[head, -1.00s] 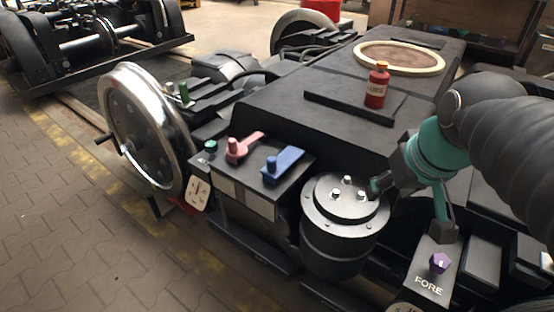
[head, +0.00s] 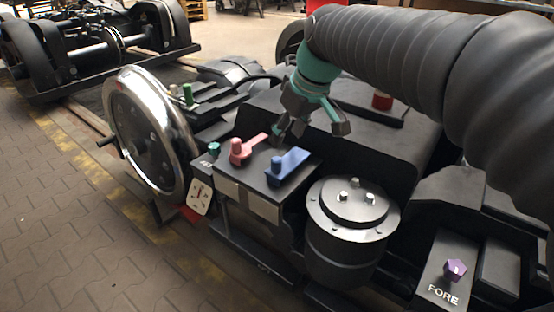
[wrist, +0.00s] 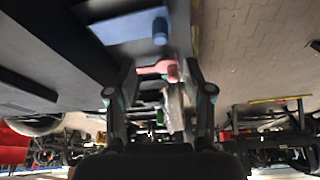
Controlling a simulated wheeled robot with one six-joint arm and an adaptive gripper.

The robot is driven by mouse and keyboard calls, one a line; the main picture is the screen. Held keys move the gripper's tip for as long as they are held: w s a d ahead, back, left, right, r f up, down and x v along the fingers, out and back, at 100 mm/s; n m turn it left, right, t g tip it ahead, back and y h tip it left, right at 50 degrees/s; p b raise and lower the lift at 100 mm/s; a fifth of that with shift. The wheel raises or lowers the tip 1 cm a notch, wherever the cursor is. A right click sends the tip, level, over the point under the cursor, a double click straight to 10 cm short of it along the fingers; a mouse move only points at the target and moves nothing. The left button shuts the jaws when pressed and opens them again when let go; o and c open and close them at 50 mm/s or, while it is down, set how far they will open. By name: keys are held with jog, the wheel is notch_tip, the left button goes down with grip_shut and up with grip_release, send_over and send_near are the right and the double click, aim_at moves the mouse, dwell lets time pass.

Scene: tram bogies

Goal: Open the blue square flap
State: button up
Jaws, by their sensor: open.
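The blue flap (head: 288,167) lies on the dark box on the bogie, with a short blue knob on it. It also shows, blurred, at the top of the wrist view (wrist: 118,35). A pink flap with a knob (head: 243,149) is to its left, and it shows between my fingers in the wrist view (wrist: 158,69). My gripper (head: 308,132) is open and empty, above and behind the blue flap, apart from it. Its two spread fingers also show in the wrist view (wrist: 162,78).
A round bolted cover (head: 353,207) stands right of the blue flap. A purple knob (head: 455,270) sits on a plate marked FORE. A large shiny wheel (head: 150,125) is at left.

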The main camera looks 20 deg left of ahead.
aim_at(276, 158)
jog(key=b+x, duration=0.1)
jog(key=x, duration=0.9)
jog(key=shift+f, duration=0.1)
jog(key=shift+c, duration=0.3)
grip_shut()
